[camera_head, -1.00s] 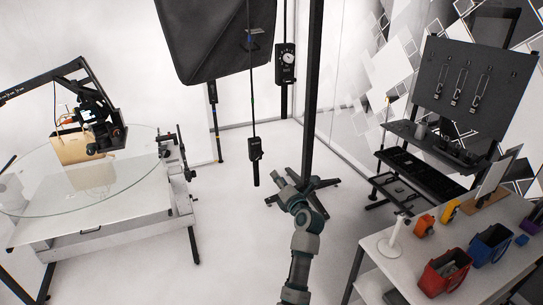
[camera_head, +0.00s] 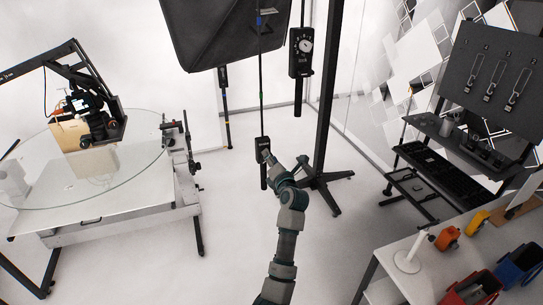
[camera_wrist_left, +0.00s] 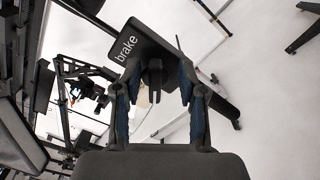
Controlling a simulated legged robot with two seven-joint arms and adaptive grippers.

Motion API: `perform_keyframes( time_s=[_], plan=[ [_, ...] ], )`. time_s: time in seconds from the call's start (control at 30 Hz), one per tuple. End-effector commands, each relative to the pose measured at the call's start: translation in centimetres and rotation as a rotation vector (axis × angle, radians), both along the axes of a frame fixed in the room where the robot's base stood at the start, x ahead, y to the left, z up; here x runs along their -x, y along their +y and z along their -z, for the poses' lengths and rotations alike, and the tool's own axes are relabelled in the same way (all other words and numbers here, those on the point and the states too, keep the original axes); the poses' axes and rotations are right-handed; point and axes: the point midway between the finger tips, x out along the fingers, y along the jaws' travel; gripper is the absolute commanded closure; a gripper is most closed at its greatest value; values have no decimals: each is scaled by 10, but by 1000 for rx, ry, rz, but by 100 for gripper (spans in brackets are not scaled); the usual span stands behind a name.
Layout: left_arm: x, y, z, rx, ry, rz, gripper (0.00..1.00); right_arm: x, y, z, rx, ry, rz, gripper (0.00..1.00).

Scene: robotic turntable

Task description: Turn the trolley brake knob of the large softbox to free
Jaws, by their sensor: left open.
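The large softbox (camera_head: 225,30) hangs at the top of the head view. A thin rod hangs down from it to a small dark control box (camera_head: 262,142). In the left wrist view this box (camera_wrist_left: 124,42) is tilted and carries the word "brake". The dark brake knob (camera_wrist_left: 154,75) stands out from it. My left gripper (camera_head: 268,158) is at the box in the head view. In the left wrist view my left gripper (camera_wrist_left: 157,98) is open, with its fingers on either side of the knob. I cannot tell whether they touch it. My right gripper is not in view.
A second box with a dial (camera_head: 301,45) hangs right of the softbox. A black stand (camera_head: 322,178) rises behind my arm. The glass turntable table (camera_head: 110,210) is at left. A workbench (camera_head: 395,275) with bins and a dark tool rack (camera_head: 490,75) are at right.

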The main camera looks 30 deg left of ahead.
Motion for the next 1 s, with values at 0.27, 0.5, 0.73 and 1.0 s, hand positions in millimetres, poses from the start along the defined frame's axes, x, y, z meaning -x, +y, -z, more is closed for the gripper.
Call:
perform_keyframes(
  time_s=[0.27,0.5,0.73,1.0],
  plan=[
    [-1,6,3,4,2,-1,69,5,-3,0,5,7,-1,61],
    [-1,3,2,1,4,-3,100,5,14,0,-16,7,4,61],
    [-2,2,3,18,-16,-1,100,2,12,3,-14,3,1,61],
    [-1,1,4,109,-121,2,100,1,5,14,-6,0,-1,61]
  ],
)
